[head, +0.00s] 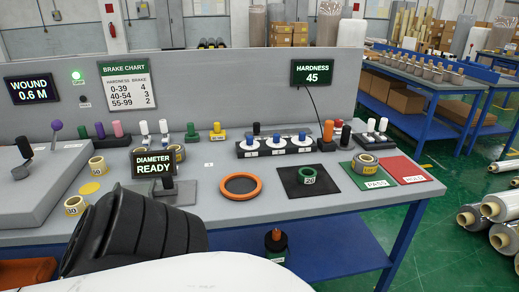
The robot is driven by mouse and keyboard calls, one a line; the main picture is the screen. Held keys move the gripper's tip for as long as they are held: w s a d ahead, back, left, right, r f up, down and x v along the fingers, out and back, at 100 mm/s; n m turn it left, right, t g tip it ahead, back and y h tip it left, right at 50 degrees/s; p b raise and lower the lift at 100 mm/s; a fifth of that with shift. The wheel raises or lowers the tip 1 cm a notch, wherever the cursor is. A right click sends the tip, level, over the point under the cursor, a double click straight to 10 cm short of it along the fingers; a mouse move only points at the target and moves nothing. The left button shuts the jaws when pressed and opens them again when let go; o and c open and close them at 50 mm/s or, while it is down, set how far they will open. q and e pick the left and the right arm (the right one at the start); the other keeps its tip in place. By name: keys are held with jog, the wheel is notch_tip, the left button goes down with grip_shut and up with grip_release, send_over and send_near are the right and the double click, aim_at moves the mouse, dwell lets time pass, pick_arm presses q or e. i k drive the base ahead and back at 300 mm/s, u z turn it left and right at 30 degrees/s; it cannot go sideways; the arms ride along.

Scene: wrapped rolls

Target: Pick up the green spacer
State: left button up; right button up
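A short green ring (307,180), which looks like the green spacer, sits on a black square mat (292,190) right of the table's middle. It has a pale label on its front that is too small to read surely. Another green piece (191,133), low with a knob, stands farther back among the coloured pegs. A dark ribbed part of my own arm covers the table's front left. Neither gripper's fingertips show, and nothing touches the green ring.
An orange ring (240,186) lies left of the mat. A green PASS pad (353,178) holding a roll and a red HOLD pad (412,180) lie right. Tan rolls (97,166) and the DIAMETER READY display (153,163) stand left. A grey panel (230,85) closes the back.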

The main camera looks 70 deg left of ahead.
aim_at(303, 177)
jog(key=k, duration=0.3)
jog(key=u, duration=1.05)
